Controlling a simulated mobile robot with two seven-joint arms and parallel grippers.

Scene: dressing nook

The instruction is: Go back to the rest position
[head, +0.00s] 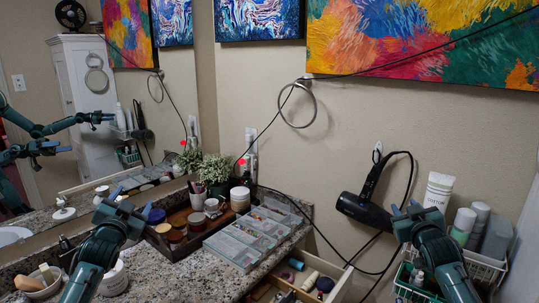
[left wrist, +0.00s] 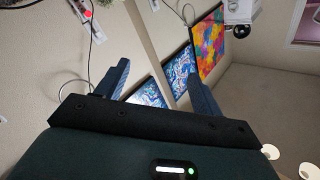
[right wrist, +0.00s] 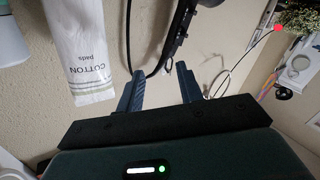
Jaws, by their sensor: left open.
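My left gripper (head: 128,203) is raised over the left part of the granite counter (head: 190,275). In the left wrist view its two blue fingers (left wrist: 160,85) stand wide apart with nothing between them. My right gripper (head: 404,208) is raised at the right, in front of the wall and just right of the hair dryer (head: 365,210). In the right wrist view its fingers (right wrist: 160,80) are apart and empty, with the dryer's dark body and cord behind them. Neither gripper appears to touch anything.
A wooden tray (head: 183,216) with jars, a plant (head: 214,168) and a clear compartment organizer (head: 232,249) stand on the counter. An open drawer (head: 340,287) holds several items. Wire baskets (head: 485,265) with bottles hang at right. A black cord (head: 318,232) dangles between the arms.

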